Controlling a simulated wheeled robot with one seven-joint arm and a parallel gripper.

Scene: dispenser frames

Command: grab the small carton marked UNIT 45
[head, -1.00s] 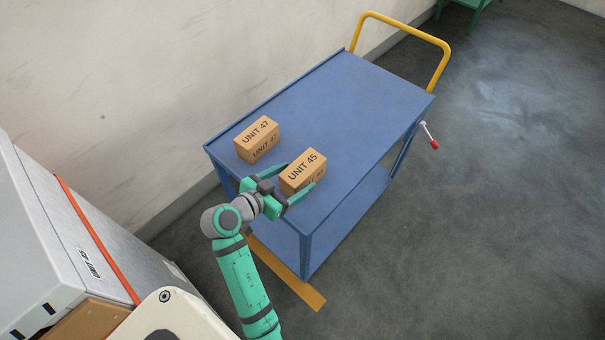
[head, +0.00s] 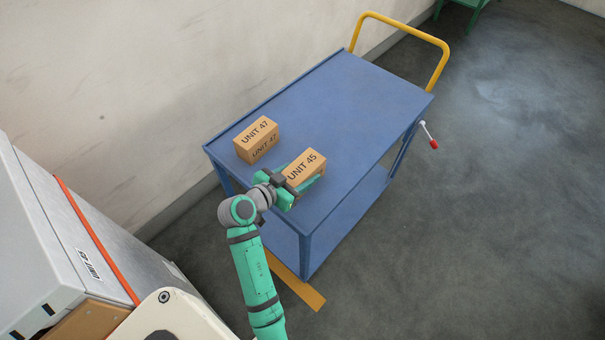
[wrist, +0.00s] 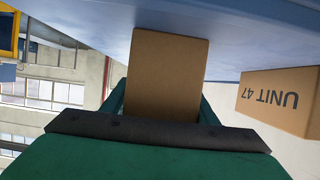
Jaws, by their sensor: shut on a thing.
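The small carton marked UNIT 45 (head: 304,165) sits at the near end of the blue cart's top. My gripper (head: 300,181) is shut on it, with the fingers along its two sides. In the wrist view the carton (wrist: 166,75) fills the middle between the green fingers, and its printed top is not seen. In that view it appears to touch the cart top; I see no clear gap.
A second carton marked UNIT 47 (head: 257,139) stands close by to the left on the cart (head: 350,100), and shows at the right of the wrist view (wrist: 281,99). The far half of the cart top is clear. A wall runs along the left. A grey box (head: 75,245) stands at the lower left.

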